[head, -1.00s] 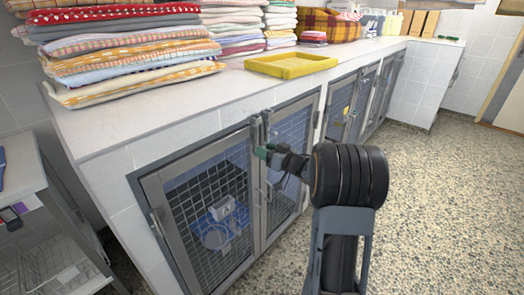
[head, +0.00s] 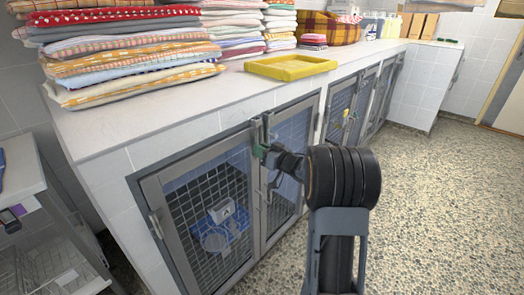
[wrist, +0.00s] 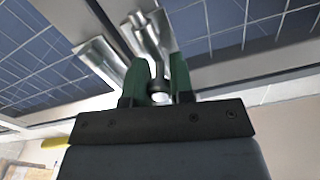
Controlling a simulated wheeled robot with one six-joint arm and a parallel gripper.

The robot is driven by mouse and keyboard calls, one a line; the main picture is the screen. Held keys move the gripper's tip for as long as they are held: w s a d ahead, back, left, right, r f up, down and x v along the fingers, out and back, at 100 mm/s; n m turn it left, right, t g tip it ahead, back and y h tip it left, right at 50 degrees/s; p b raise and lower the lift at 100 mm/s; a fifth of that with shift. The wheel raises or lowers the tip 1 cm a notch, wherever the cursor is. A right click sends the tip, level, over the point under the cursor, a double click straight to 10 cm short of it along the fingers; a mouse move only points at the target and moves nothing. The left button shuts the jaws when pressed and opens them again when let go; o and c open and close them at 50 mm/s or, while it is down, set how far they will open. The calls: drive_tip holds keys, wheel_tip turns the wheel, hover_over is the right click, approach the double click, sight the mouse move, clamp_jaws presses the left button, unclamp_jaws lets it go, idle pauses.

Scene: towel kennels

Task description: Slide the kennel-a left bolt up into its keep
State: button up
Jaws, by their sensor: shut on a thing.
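Kennel-a is the near kennel under the counter, with a left door (head: 205,210) and a right door (head: 285,170) of grey frame and wire mesh. A box marked A (head: 221,210) shows behind the left mesh. The left bolt (head: 257,132) is a metal rod at the top of the left door, by the seam between the doors. My gripper (head: 262,151) has green fingers, at the bolt's lower part. In the wrist view, my gripper (wrist: 157,86) is shut on the bolt's round knob (wrist: 158,92). The bolt's tip and keep are not clear.
A counter (head: 200,95) runs above the kennels, with a yellow tray (head: 290,67) and stacks of folded towels (head: 130,50). A low grey cart (head: 25,180) stands at the left. The pebbled floor (head: 430,220) at the right is clear.

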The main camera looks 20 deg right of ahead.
clamp_jaws()
wheel_tip(320, 180, up, 4)
drive_tip(key=p, duration=0.3)
drive_tip(key=shift+p, duration=0.4)
drive_tip(key=shift+f, duration=0.15)
drive_tip(key=o, duration=0.7)
unclamp_jaws()
drive_tip(key=shift+f, duration=0.1)
